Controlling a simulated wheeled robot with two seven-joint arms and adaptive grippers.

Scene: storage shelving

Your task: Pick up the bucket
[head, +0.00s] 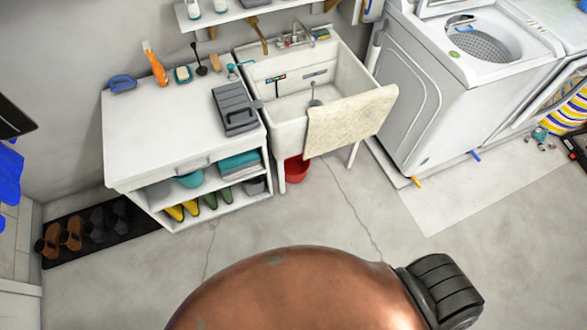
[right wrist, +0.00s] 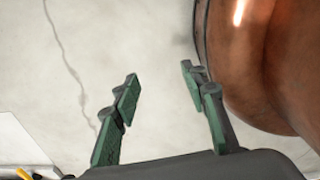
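A red bucket (head: 296,169) stands on the floor under the white utility sink (head: 288,138). Its upper part is partly hidden by the sink and the cloth draped over the sink's front. My right gripper (right wrist: 160,74) shows in the right wrist view with its two green fingers apart and nothing between them. Bare floor lies beyond the fingers. The bucket does not show in that view. Neither gripper shows in the head view, and my left gripper is in no view.
A beige cloth (head: 350,119) hangs over the sink's front. A white cabinet (head: 150,130) with a grey toolbox (head: 235,108) stands left of the sink, a white washing machine (head: 430,90) right. Shoes lie on a dark mat (head: 152,219) at left. The floor before the sink is clear.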

